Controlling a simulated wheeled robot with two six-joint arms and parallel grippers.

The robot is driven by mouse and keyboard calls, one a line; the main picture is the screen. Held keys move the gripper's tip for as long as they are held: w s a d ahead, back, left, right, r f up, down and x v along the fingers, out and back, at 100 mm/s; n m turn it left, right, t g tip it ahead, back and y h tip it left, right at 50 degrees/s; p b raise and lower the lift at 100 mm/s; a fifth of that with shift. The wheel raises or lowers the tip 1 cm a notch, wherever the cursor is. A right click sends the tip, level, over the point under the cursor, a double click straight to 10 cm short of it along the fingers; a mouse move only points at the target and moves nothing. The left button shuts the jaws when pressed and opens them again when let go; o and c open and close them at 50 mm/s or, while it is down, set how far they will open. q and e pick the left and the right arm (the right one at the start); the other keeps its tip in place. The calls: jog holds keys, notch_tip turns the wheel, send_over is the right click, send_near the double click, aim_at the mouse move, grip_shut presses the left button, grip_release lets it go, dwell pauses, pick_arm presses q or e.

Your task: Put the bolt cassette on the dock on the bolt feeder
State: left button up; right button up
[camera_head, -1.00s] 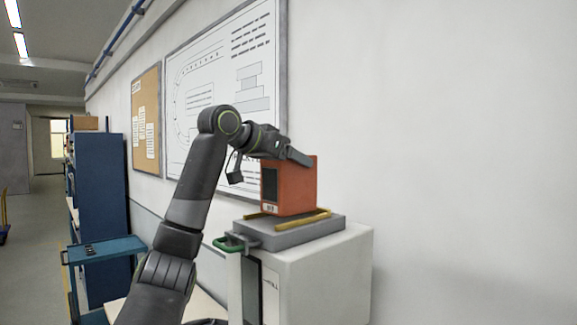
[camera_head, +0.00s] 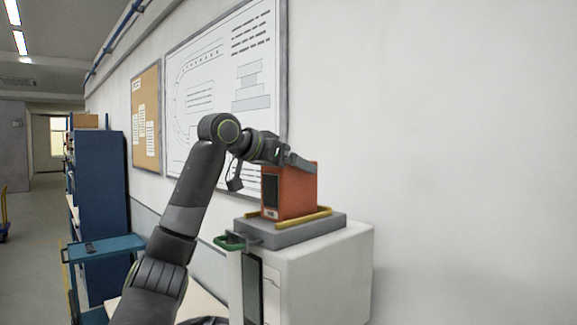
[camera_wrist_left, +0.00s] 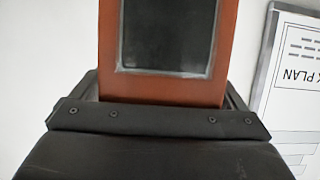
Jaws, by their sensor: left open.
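The orange bolt cassette (camera_head: 296,190), with a dark window on its side, stands upright on the grey dock (camera_head: 280,238) between yellow rails. The dock is on top of the white bolt feeder (camera_head: 335,270). My left gripper (camera_head: 297,160) is at the top of the cassette, its jaws open with the cassette between them. In the left wrist view the cassette (camera_wrist_left: 108,60) rises close in front of the gripper's dark body, and its lower part is hidden there. My right gripper is not in view.
A green handle (camera_head: 230,242) sticks out at the dock's left front. A blue cart (camera_head: 108,248) and a tall blue cabinet (camera_head: 100,200) stand to the left. The wall (camera_head: 450,150) is close behind the feeder.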

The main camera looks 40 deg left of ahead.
pick_arm(q)
jog(key=shift+r, duration=0.15)
jog(key=shift+s, duration=0.3)
jog(key=d+b+v, duration=0.1)
jog(key=b+v, duration=0.3)
jog(key=v, duration=0.7)
jog(key=shift+s+a+r, duration=0.15)
jog(key=shift+s+a, duration=0.05)
jog(key=shift+a, duration=0.3)
